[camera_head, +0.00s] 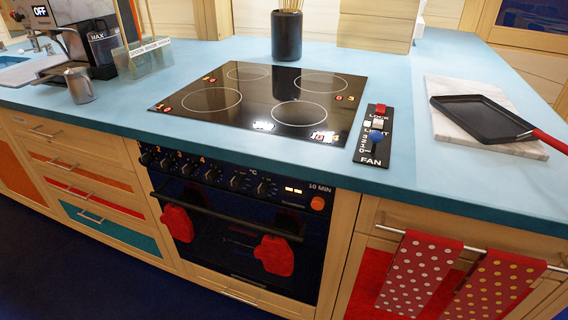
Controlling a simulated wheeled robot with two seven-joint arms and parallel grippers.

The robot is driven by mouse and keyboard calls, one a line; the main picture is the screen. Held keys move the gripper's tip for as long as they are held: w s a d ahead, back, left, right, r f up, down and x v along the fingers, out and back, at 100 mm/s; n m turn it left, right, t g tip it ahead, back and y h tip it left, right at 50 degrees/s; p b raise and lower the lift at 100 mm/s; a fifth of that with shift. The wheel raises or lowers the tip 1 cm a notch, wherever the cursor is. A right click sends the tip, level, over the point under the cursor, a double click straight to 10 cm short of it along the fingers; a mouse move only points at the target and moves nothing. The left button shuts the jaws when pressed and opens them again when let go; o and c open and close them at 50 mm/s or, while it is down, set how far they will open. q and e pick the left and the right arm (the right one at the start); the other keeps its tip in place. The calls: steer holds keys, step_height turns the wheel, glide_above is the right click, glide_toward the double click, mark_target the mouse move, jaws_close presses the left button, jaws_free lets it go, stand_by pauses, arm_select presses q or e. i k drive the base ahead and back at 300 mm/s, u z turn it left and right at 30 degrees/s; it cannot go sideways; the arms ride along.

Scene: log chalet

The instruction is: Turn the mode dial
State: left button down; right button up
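The oven's black control panel (222,180) runs under the front edge of the blue counter. It carries a row of several dark round knobs, some with white numbers above them. One knob (235,183) sits near the middle-right of the row and another (260,188) is close to a "°C" mark. I cannot tell which knob is the mode dial; the labels are too small. To their right are a small lit display (293,190), the text "10 MIN" and an orange round button or knob (317,203). Neither of my grippers shows in the head view.
Two red mitt-like things (273,256) hang at the oven front below the panel. A black cooktop (262,98) and a switch panel marked "FAN" (371,140) are above. Dotted red towels (420,272) hang on a rail at right. A pan (482,118) lies on a board.

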mark_target(235, 182)
steer(key=z, duration=1.25)
steer(key=k, duration=0.65)
steer(key=u, duration=1.25)
steer(key=i, duration=0.5)
steer(key=z, duration=0.1)
